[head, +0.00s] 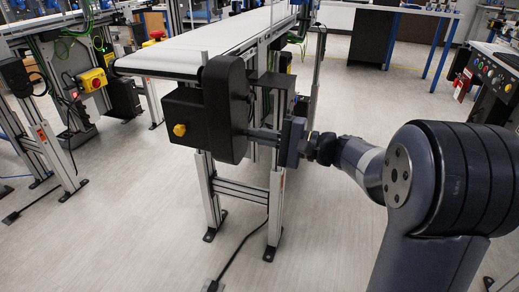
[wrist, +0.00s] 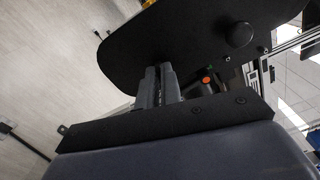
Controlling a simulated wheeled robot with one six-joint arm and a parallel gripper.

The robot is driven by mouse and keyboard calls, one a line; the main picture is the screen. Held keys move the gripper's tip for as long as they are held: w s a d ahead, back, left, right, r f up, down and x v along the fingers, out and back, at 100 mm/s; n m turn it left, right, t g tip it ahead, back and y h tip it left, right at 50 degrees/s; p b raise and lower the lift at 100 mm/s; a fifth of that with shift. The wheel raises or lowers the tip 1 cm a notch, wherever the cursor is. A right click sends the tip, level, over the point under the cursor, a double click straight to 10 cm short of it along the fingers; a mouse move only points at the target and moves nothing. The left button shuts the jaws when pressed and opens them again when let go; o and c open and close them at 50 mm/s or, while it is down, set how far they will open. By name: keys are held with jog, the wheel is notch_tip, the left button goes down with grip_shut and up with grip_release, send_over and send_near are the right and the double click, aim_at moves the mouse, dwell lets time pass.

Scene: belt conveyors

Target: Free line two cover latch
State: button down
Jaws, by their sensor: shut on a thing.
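The line two conveyor (head: 185,62) stands in the middle of the head view, with a black rounded cover (head: 226,110) upright at its near end. The cover fills the top of the wrist view (wrist: 190,40), with a round black knob (wrist: 240,35) on its face. My gripper (head: 262,134) reaches in from the right to the cover's right side, low down. In the wrist view the fingers (wrist: 156,86) are close together against the cover. They are shut on the cover latch, which they hide almost entirely.
A black box with a yellow knob (head: 179,130) is left of the cover. Aluminium legs (head: 274,205) stand below, with a cable on the floor. Another conveyor (head: 50,25) with a yellow switch box (head: 94,80) is at left. A control panel (head: 490,75) is at right. Open floor (head: 120,230) lies in front.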

jog(key=shift+f+n+b, duration=0.2)
jog(key=shift+n+b, duration=0.7)
jog(key=shift+b, duration=0.1)
jog(key=shift+r, duration=0.1)
jog(key=c, duration=1.6)
grip_release()
jog(key=p+v, duration=0.2)
jog(key=v, duration=0.8)
jog(key=shift+d, duration=0.4)
jog(key=shift+s+a, duration=0.1)
